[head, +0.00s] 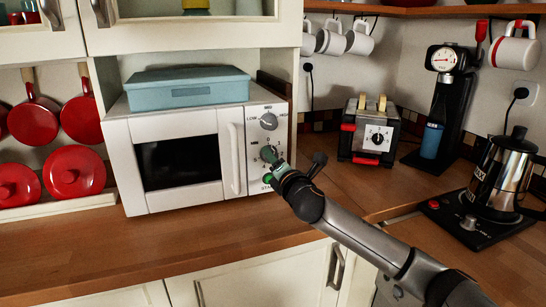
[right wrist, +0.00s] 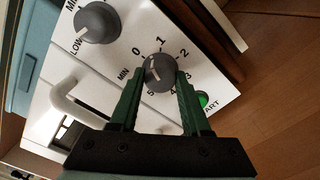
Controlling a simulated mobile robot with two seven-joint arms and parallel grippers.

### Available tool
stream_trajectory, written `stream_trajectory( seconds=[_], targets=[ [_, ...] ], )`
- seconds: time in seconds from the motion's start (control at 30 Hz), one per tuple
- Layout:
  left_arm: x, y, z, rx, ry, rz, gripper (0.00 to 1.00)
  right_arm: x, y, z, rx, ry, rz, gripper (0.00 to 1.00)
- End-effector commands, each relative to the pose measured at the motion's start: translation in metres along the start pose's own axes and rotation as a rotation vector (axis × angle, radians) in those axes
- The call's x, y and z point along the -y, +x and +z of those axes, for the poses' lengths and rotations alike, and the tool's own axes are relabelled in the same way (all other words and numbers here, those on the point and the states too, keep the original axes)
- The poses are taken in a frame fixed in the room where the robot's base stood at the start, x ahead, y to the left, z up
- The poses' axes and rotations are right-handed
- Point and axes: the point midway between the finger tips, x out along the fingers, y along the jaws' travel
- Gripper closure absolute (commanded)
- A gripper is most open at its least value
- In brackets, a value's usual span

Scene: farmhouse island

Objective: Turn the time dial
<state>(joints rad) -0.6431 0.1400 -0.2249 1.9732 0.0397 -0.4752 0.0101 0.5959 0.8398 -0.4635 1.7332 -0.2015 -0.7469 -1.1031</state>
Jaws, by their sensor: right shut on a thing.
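The white microwave (head: 175,122) stands on the wooden counter. Its time dial (right wrist: 160,70) is a round grey knob ringed by the numbers 0 to 5 and the word MIN. A light mark shows on the left part of the dial's face. My right gripper (head: 271,160) reaches the control panel from the lower right and covers most of the dial in the head view. In the right wrist view its green fingers (right wrist: 158,90) are shut on the dial, one on each side. My left gripper is not in view.
A grey power knob (head: 268,121) sits above the dial, and a green start button (right wrist: 204,100) is close by it. The door handle (head: 234,158) sticks out to the left. A blue box (head: 188,88) lies on top. A toaster (head: 372,138) stands to the right.

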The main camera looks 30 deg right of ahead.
Motion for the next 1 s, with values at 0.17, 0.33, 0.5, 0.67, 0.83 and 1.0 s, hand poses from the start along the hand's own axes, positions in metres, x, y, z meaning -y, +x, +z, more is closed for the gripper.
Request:
stream_trajectory(
  seconds=[0.17,0.33,0.5,0.67,0.83,1.0],
  targets=[
    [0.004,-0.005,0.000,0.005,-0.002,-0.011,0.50,0.000,0.000,0.000,-0.001,0.174,-0.003,1.00],
    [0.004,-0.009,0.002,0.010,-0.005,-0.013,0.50,-0.001,0.000,0.000,-0.001,0.335,-0.002,1.00],
    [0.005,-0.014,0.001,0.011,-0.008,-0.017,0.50,-0.001,0.000,0.000,-0.001,0.498,-0.003,1.00],
    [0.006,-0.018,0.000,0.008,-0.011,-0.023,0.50,-0.001,0.000,0.000,0.000,0.650,-0.003,1.00],
    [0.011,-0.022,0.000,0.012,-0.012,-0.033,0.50,-0.001,0.000,0.000,0.000,0.813,-0.003,1.00],
    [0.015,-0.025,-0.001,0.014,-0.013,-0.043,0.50,-0.001,0.000,0.000,-0.001,0.972,-0.004,1.00]
  ],
)
